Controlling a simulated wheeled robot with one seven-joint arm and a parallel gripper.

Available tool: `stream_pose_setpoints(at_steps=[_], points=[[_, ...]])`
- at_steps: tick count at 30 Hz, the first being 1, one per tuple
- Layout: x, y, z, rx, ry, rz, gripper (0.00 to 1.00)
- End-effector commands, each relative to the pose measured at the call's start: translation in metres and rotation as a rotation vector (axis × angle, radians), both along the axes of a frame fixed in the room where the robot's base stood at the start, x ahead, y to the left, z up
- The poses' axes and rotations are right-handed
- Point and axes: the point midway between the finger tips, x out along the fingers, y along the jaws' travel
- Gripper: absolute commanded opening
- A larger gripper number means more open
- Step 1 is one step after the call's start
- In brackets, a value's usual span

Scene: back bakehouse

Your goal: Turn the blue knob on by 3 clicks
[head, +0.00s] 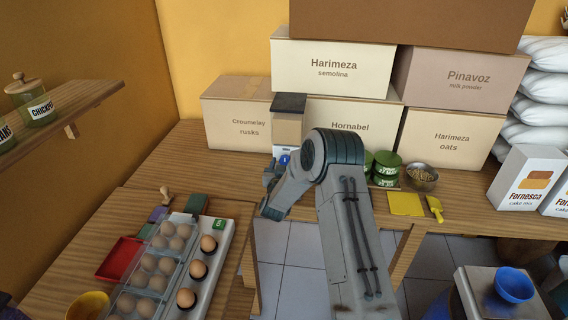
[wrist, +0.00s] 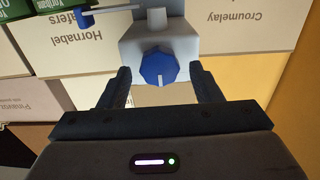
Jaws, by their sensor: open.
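The blue knob (wrist: 158,67) is a faceted dial on a pale grey machine body (wrist: 190,45). In the wrist view, a white mark shows on its lower part. In the head view the knob (head: 284,160) is a small blue spot low on the machine, left of my arm. The machine has a dark-topped hopper (head: 289,104). My gripper (wrist: 161,88) is open, its two fingers apart on either side of the knob in the wrist picture, with gaps visible. Whether the fingertips reach the knob's depth is unclear. In the head view my gripper (head: 268,178) is partly hidden by my wrist.
Cartons such as the rusks box (head: 235,122) and semolina box (head: 332,68) stand behind the machine. Green tins (head: 386,166) and a metal bowl (head: 422,175) are right of my arm. An egg tray (head: 212,262) lies front left. Bare counter shows left of the machine.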

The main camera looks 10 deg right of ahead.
Motion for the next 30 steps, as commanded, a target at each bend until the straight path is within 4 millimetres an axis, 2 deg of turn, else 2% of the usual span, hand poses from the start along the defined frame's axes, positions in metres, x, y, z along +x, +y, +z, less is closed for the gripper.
stream_pose_setpoints(at_steps=[8, 10, 13, 14, 23, 30], points=[[0.0014, -0.0003, -0.0001, 0.0, 0.0, 0.0, 0.58], [0.0014, -0.0003, -0.0001, 0.0, 0.0, 0.0, 0.44], [0.0013, -0.0002, 0.0, 0.001, 0.0, 0.0, 0.17], [0.0013, -0.0002, 0.0, 0.001, 0.0, 0.0, 0.15], [0.0012, -0.0001, -0.0019, 0.021, -0.007, 0.001, 0.15], [0.0013, -0.0005, -0.0054, 0.115, -0.042, 0.001, 0.15]])
